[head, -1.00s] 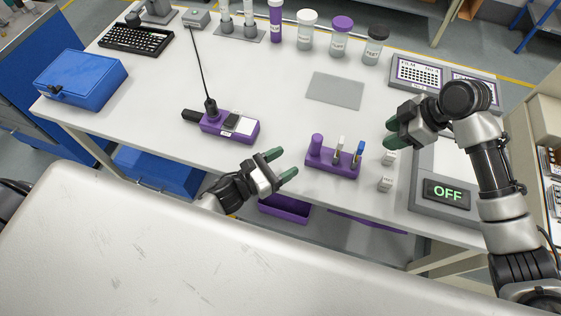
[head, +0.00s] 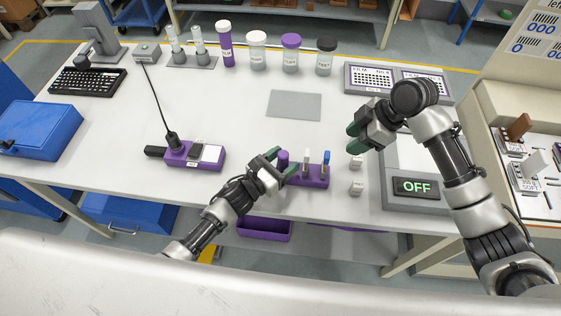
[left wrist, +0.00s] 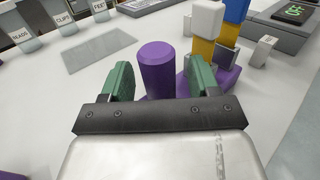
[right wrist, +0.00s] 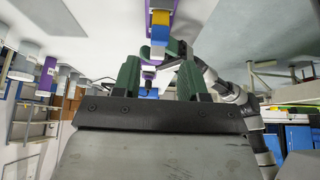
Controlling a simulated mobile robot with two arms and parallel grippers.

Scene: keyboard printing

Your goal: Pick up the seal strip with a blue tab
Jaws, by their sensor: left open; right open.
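A purple rack (head: 310,180) near the front edge of the table holds a purple post (head: 283,160), a strip with a white tab (head: 307,157) and the strip with a blue tab (head: 326,158), at its right end. The blue tab (left wrist: 236,10) and white tab (left wrist: 207,17) sit above yellow parts in the left wrist view. My left gripper (head: 276,168) is open at the rack's left end; the purple post (left wrist: 157,68) appears between its fingers. My right gripper (head: 354,141) is open and empty, up and right of the rack. A blue tab also shows in the right wrist view (right wrist: 160,35).
Two small white blocks (head: 356,187) stand just right of the rack. A device reading OFF (head: 415,187) lies further right. A grey mat (head: 294,106) lies behind the rack. A purple device with a cable (head: 193,154) is on the left. The table between is clear.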

